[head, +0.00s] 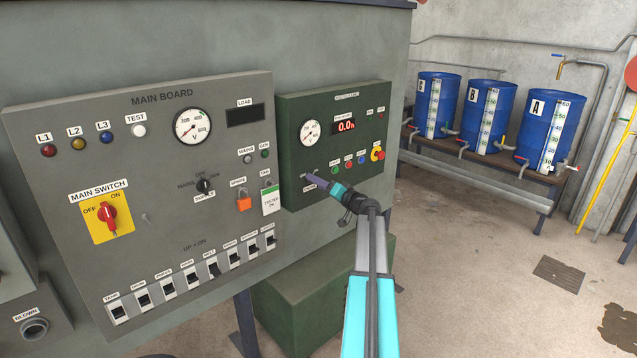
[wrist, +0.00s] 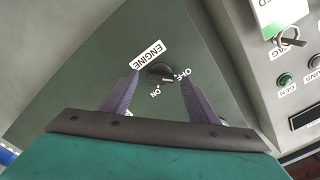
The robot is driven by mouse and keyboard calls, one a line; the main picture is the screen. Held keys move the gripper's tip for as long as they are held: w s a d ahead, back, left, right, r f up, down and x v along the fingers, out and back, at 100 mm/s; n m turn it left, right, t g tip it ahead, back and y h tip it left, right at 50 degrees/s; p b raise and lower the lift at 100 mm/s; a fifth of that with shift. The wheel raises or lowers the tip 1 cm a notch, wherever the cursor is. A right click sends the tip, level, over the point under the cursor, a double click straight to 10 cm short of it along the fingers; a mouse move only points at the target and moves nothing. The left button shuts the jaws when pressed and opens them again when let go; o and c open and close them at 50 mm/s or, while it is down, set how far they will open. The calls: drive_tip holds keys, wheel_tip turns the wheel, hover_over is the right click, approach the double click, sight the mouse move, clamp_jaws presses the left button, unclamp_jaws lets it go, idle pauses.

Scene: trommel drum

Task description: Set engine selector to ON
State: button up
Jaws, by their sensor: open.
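The engine selector (wrist: 161,74) is a small dark rotary knob on the green panel, below its white ENGINE label (wrist: 147,53) in the wrist view. OFF is printed to its right and ON at its lower left. Its pointer seems to face OFF. My gripper (wrist: 160,76) is open, with one purple finger on each side of the knob. I cannot tell whether either finger touches it. In the head view my gripper (head: 316,187) is at the lower left of the green panel (head: 352,185) and hides the knob.
The grey main board (head: 150,250) stands left of the green panel, with a red main switch (head: 107,214), an orange padlock (head: 243,200) and a hanging tag (head: 271,200). A green box (head: 320,300) is below. Blue barrels (head: 487,112) stand on a rack at the right.

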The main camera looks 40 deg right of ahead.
drive_tip(key=shift+w, duration=0.3)
drive_tip(key=c, duration=1.1)
drive_tip(key=shift+o, duration=0.3)
drive_tip(key=shift+f+m+b, duration=0.1)
drive_tip(key=shift+m+b, duration=0.3)
drive_tip(key=shift+b, duration=0.1)
drive_tip(key=m+b, duration=0.2)
drive_tip(key=m, duration=1.5)
